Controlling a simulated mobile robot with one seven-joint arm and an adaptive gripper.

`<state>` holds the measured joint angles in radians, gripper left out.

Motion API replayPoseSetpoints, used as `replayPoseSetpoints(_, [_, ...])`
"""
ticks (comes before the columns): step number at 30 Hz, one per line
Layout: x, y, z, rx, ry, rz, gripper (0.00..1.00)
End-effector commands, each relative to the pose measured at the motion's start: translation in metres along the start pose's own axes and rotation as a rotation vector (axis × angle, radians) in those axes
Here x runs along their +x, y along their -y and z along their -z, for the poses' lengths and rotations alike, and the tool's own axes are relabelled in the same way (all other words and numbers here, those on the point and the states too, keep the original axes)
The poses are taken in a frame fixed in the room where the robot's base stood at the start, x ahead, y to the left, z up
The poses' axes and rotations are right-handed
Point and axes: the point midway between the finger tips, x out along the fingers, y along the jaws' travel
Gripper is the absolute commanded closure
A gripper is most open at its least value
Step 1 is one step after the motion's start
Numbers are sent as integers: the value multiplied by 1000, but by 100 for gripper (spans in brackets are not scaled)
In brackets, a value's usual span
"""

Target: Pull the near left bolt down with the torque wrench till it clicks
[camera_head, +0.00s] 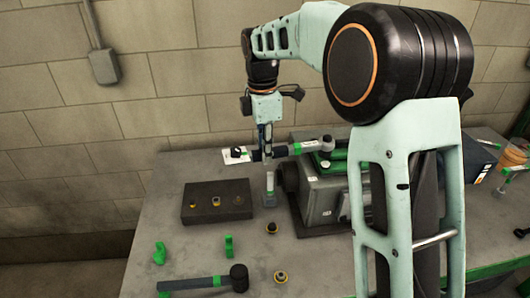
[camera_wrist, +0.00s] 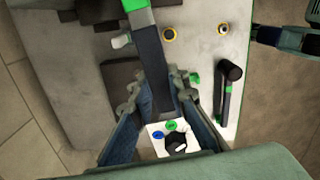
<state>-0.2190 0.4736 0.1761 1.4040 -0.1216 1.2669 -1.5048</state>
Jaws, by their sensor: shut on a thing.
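My gripper (camera_head: 265,153) is shut on the torque wrench, a long dark tool with a green band. In the head view the wrench (camera_head: 308,146) lies about level, its round grey head (camera_head: 327,143) to the right, over the green top of the grey engine (camera_head: 322,195). In the wrist view the wrench (camera_wrist: 150,60) runs up between my fingers (camera_wrist: 165,105) and its head end is out of frame. The near left bolt cannot be made out. I cannot tell whether the wrench head touches a bolt.
A white plate (camera_head: 229,158) with a black knob sits by the wrench's left end. A dark socket block (camera_head: 190,212), green pieces (camera_head: 159,253), two yellow-ringed parts (camera_head: 280,276) and a black-headed mallet (camera_head: 239,278) stand on the bench.

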Motion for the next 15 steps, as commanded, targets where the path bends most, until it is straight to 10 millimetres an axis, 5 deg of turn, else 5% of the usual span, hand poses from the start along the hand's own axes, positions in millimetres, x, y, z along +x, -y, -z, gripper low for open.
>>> replayPoseSetpoints(5, [-6, -1, -1, 1, 1, -5, 100])
replayPoseSetpoints(15, [-51, -1, -2, 1, 1, -5, 100])
